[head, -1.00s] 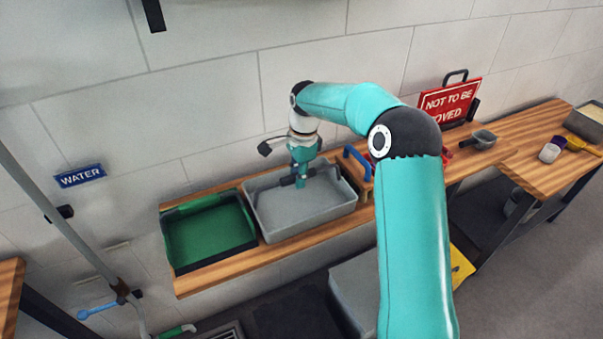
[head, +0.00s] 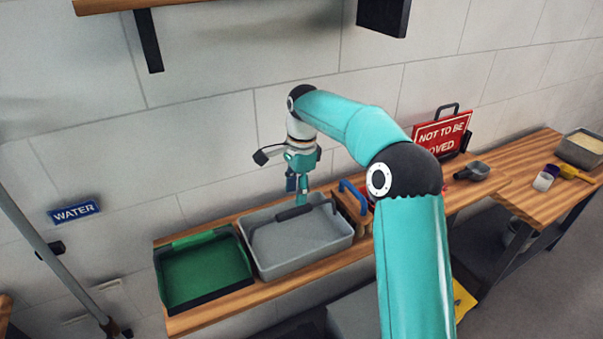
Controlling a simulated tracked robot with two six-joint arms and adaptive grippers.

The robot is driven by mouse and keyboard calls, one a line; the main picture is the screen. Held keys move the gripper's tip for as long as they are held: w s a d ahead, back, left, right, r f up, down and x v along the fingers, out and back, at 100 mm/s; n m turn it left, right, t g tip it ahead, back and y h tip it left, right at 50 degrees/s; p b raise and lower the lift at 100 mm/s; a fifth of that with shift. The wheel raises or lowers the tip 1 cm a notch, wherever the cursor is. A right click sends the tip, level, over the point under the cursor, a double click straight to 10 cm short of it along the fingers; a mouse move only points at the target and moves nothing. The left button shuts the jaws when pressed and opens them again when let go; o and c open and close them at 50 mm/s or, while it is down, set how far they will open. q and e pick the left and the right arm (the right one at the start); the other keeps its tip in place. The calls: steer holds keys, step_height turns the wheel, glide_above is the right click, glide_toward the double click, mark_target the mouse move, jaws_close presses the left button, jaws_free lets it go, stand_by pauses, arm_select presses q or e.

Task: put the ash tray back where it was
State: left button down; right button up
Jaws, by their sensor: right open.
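A grey tray (head: 290,258), which looks like the ash tray, sits on the wooden bench just right of a green tray. A dark bar-shaped handle (head: 294,212) shows along its back side. My right gripper (head: 297,197) points down over the back edge of the grey tray, close above the handle. It is open and I see nothing held in it. Whether a finger touches the tray I cannot tell. My left gripper is not in view.
A green tray (head: 205,272) with a dark front rim stands left of the grey tray. A wooden caddy with a blue handle (head: 353,194) stands close on the right. A red "NOT TO BE MOVED" sign (head: 442,133), a scoop (head: 473,171) and a cup (head: 543,181) are further right.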

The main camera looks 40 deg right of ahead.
steer(key=r, duration=0.5)
steer(key=shift+s+d, duration=0.1)
steer(key=shift+d, duration=0.1)
steer(key=shift+f, duration=0.1)
